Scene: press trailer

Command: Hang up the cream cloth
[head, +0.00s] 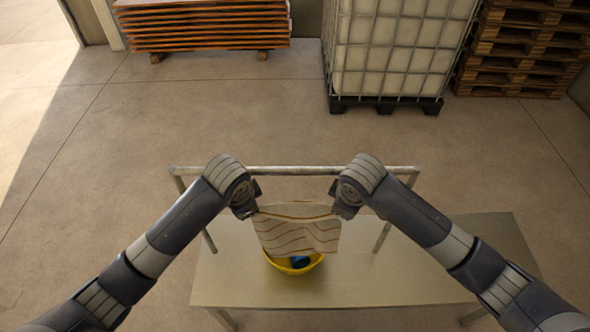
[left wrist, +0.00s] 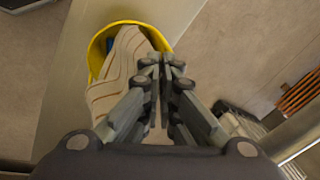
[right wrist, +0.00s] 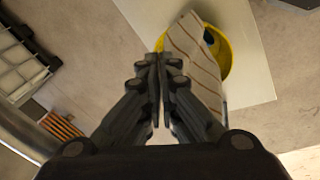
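The cream cloth (head: 298,232) with thin brown stripes is spread between my two grippers in the head view. It hangs above the yellow bowl (head: 294,267) on the table. My left gripper (head: 256,211) is shut on the cloth's left upper corner, and my right gripper (head: 336,211) is shut on its right upper corner. The cloth also shows in the left wrist view (left wrist: 125,75) and the right wrist view (right wrist: 195,60). A grey metal rail (head: 300,170) on two legs stands beyond the cloth, which appears apart from it.
The pale table (head: 420,275) is clear right of the bowl. Something blue (head: 300,261) lies in the bowl, partly hidden by the cloth. A caged white tank (head: 395,55), stacked orange boards (head: 205,25) and wooden pallets (head: 520,45) stand well back on open floor.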

